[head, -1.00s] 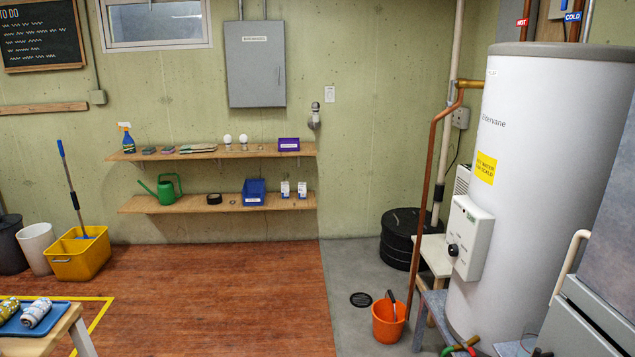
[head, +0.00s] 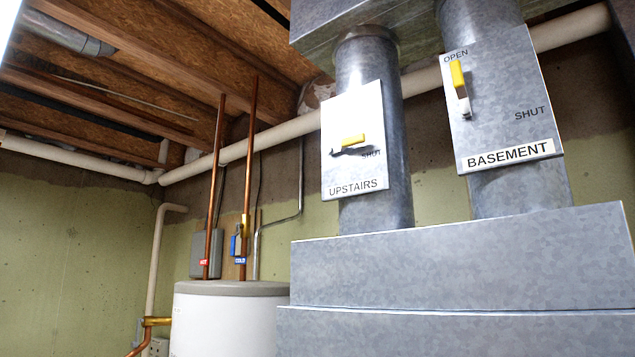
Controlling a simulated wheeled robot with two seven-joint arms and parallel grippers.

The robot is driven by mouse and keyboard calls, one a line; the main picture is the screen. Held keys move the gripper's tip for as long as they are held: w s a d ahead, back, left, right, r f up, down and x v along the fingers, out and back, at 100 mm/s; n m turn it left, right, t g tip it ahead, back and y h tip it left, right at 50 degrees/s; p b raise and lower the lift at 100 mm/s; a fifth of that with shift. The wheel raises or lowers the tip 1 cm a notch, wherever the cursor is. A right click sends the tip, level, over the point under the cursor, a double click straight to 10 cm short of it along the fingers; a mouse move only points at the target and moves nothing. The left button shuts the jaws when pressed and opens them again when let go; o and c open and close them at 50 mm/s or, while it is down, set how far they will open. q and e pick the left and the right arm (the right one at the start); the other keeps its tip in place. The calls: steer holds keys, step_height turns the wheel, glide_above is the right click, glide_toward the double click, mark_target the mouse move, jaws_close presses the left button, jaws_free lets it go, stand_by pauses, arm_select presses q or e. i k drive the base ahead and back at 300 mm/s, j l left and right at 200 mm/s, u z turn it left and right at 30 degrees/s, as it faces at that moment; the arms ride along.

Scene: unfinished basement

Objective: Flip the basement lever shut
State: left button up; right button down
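The basement lever (head: 459,86) has a yellow grip and sits on a grey metal plate (head: 505,105) labelled BASEMENT, at the upper right of the head view. It stands nearly upright, with its grip at the OPEN mark. The SHUT mark is to its right and lower. The plate is on a round metal duct (head: 520,192). Neither of my grippers is in view.
To the left is another duct with an UPSTAIRS plate (head: 357,172). Its yellow lever (head: 352,141) lies level by its SHUT mark. A grey metal box (head: 460,265) stands below both ducts. A white water heater (head: 225,325) with copper pipes stands left.

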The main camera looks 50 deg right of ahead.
mark_target(458, 78)
steer(key=z, duration=1.85)
steer(key=i+l, duration=0.1)
steer(key=l, duration=0.2)
steer(key=i+l, duration=0.15)
steer(key=l, duration=0.15)
